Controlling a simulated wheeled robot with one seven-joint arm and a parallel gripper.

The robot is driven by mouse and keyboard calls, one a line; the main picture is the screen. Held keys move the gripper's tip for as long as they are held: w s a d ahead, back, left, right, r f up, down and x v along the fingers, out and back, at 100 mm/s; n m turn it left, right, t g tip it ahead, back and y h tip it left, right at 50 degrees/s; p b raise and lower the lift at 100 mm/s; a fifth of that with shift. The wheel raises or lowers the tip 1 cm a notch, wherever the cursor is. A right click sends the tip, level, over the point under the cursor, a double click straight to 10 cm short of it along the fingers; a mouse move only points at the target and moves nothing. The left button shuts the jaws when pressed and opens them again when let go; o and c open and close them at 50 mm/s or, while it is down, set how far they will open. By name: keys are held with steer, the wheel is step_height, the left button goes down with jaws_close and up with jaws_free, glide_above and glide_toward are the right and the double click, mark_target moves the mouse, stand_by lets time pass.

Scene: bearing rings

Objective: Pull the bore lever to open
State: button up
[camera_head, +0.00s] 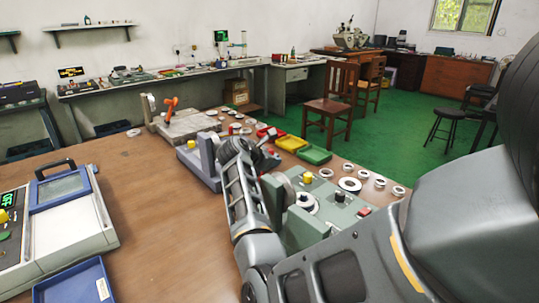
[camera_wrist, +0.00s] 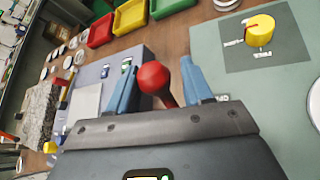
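A lever with a red ball knob (camera_wrist: 153,77) shows in the wrist view, its short stem running down and to the right. My gripper (camera_wrist: 159,64) has its two blue fingers apart, one on each side of the knob. A gap shows between the knob and the right finger; the left finger is very near the knob, and I cannot tell if it touches. The lever's base is hidden behind the gripper body. In the head view my gripper (camera_head: 262,155) is over the grey machines on the bench, and the knob cannot be made out.
A yellow knob (camera_wrist: 260,30) stands on the green-grey panel (camera_wrist: 215,60) at right. Red, yellow and green trays (camera_wrist: 130,17) lie beyond the fingers. In the head view, several metal rings (camera_head: 349,184) lie on the wooden bench (camera_head: 150,200), and a measuring instrument (camera_head: 70,225) stands at left.

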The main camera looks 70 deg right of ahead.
steer(key=shift+o, duration=0.3)
steer(key=shift+r, duration=0.2)
steer(key=shift+w+a+r, duration=0.1)
steer(key=v, duration=0.7)
steer(key=shift+a+b, duration=0.25)
steer(key=shift+b, duration=0.2)
